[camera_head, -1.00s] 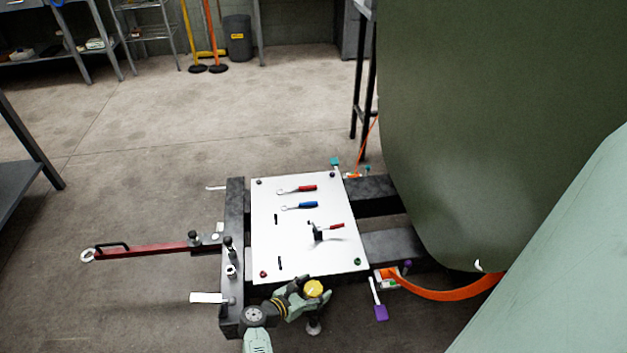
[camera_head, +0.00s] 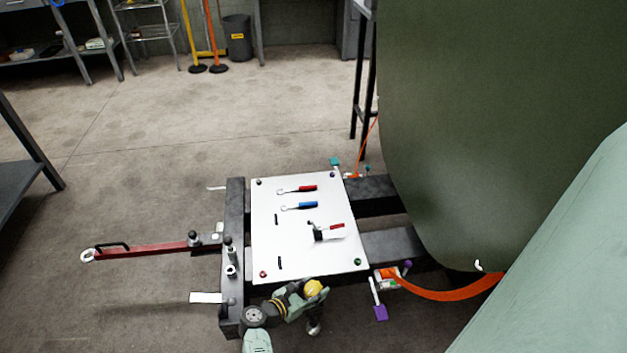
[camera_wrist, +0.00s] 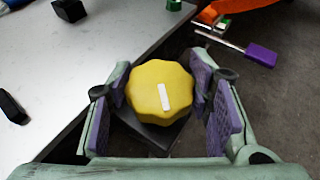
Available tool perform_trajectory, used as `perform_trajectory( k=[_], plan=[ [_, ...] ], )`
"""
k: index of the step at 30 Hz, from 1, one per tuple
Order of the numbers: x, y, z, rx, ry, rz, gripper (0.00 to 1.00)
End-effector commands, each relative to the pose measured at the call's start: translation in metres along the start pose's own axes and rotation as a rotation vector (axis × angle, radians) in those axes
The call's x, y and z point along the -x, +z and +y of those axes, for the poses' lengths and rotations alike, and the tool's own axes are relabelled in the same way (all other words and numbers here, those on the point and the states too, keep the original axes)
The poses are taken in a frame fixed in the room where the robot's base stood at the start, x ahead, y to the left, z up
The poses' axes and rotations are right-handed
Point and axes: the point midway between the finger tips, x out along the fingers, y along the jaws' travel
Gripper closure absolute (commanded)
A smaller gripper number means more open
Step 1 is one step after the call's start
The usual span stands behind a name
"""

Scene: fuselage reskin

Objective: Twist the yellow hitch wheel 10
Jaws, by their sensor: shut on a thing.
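The yellow hitch wheel (camera_wrist: 160,92) is a lobed knob with a white bar mark on its top. It sits beside the near edge of the white board, and also shows in the head view (camera_head: 313,287). My gripper (camera_wrist: 165,105) is around the wheel, one purple pad on each side, shut on it. In the wrist view the white bar stands nearly upright, leaning slightly. A dark block shows under the wheel. The exact contact of the pads with the wheel is partly hidden.
The white board (camera_head: 290,240) holds tools with red and blue handles. A red tow bar (camera_head: 150,249) reaches out left. A purple tag (camera_head: 380,313) and an orange strap (camera_head: 450,294) lie right of the wheel. The large green fuselage (camera_head: 480,130) fills the right.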

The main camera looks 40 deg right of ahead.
Motion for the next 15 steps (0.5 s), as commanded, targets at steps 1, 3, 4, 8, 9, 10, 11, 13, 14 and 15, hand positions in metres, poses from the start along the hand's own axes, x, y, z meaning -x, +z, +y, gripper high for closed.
perform_trajectory(
  k=[1,3,4,8,9,10,11,13,14,15],
  plan=[
    [0.0005,0.0001,-0.0002,0.003,0.007,0.000,0.81],
    [0.0009,0.0001,-0.0001,0.010,0.025,0.001,0.81],
    [0.0010,-0.0001,-0.0005,0.014,0.034,0.001,0.81],
    [0.0013,0.0000,-0.0010,0.039,0.095,0.001,0.81],
    [0.0015,0.0003,-0.0011,0.050,0.119,0.001,0.81],
    [0.0014,0.0006,-0.0010,0.057,0.138,0.001,0.81],
    [0.0013,0.0004,-0.0014,0.065,0.158,0.002,0.81],
    [0.0012,0.0010,-0.0016,0.086,0.206,0.001,0.81],
    [0.0014,0.0011,-0.0013,0.095,0.227,0.001,0.81],
    [0.0014,0.0011,-0.0015,0.106,0.255,0.001,0.81]
  ],
)
